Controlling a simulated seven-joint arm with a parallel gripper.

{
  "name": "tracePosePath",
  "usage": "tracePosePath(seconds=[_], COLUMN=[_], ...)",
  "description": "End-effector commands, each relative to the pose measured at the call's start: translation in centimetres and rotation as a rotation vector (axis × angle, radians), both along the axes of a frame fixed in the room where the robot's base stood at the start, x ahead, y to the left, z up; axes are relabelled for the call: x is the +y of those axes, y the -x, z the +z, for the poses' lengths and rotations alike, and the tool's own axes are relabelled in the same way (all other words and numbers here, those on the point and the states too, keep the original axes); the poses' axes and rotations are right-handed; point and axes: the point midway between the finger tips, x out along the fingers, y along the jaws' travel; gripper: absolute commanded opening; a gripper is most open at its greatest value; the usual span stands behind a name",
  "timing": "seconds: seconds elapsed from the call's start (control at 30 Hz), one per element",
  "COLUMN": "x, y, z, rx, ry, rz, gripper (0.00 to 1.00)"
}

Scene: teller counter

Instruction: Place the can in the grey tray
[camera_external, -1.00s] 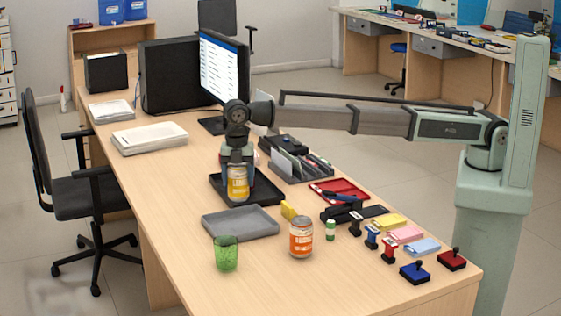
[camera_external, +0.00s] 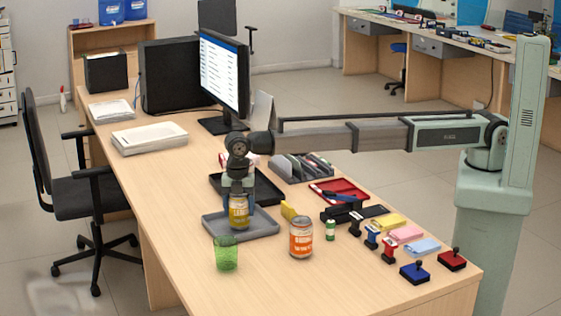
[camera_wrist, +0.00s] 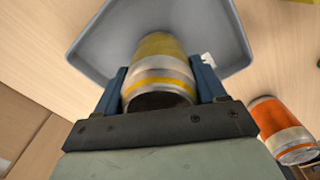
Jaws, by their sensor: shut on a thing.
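My gripper (camera_external: 238,196) is shut on a yellow can (camera_external: 239,216) with a pale band. In the external view the can is upright at the grey tray (camera_external: 265,231), over its middle. I cannot tell whether its bottom touches the tray floor. In the wrist view the can (camera_wrist: 158,72) sits between the two blue fingers (camera_wrist: 160,88), with the grey tray (camera_wrist: 88,45) behind it.
An orange can (camera_external: 301,238) stands right of the grey tray, with a small green bottle (camera_external: 330,230) beside it. A green glass (camera_external: 226,254) stands just in front. A black tray (camera_external: 262,187) lies behind, and a yellow block (camera_external: 288,209) is at the right.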

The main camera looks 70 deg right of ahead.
Motion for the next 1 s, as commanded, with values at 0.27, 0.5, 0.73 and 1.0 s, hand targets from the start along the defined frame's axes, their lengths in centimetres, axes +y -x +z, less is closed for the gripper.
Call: tracePosePath(seconds=[0.27, 0.5, 0.73, 1.0], x=[0.0, 0.0, 0.0, 0.0], y=[0.0, 0.0, 0.0, 0.0], z=[-0.2, -0.2, -0.2, 1.3], rx=[0.0, 0.0, 0.0, -0.001], ry=[0.0, 0.0, 0.0, 0.0], rz=[0.0, 0.0, 0.0, 0.0], gripper=[0.25, 0.9, 0.96, 0.96])
